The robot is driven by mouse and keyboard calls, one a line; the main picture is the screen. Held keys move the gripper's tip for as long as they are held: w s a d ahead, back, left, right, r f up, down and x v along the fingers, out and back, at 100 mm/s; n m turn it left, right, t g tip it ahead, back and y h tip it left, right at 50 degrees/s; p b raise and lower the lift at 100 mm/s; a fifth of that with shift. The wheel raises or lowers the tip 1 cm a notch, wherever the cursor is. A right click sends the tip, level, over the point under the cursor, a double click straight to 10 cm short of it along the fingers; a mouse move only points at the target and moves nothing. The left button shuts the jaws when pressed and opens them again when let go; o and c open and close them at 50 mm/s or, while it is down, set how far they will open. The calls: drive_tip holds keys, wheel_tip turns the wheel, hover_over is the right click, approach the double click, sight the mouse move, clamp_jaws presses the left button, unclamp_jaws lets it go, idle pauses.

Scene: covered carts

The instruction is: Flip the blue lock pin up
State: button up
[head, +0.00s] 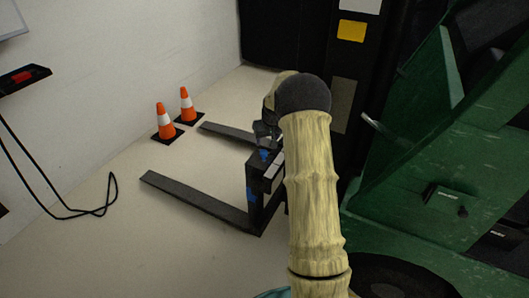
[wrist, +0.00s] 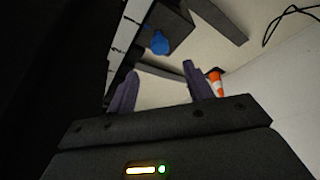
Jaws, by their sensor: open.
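A blue lock pin (wrist: 159,42) shows in the wrist view on the dark fork carriage (wrist: 176,22), beyond my fingertips. In the head view, a small blue part (head: 264,154) is on top of the carriage and another blue part (head: 251,196) is on its side. I cannot tell which of these is the pin in the wrist view. My gripper (wrist: 160,68) is open and empty, its two dark fingers apart, with the pin ahead of the gap and not touched. In the head view my arm hides part of the carriage and most of my gripper.
Two dark forks (head: 195,200) extend left from the carriage, low over the pale floor. Two orange cones (head: 165,122) stand by the white wall. A green machine (head: 420,150) fills the right side. A black cable (head: 75,212) hangs at left.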

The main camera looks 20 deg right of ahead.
sight(264, 151)
drive_tip(key=b+x, duration=0.1)
drive_tip(key=x, duration=0.9)
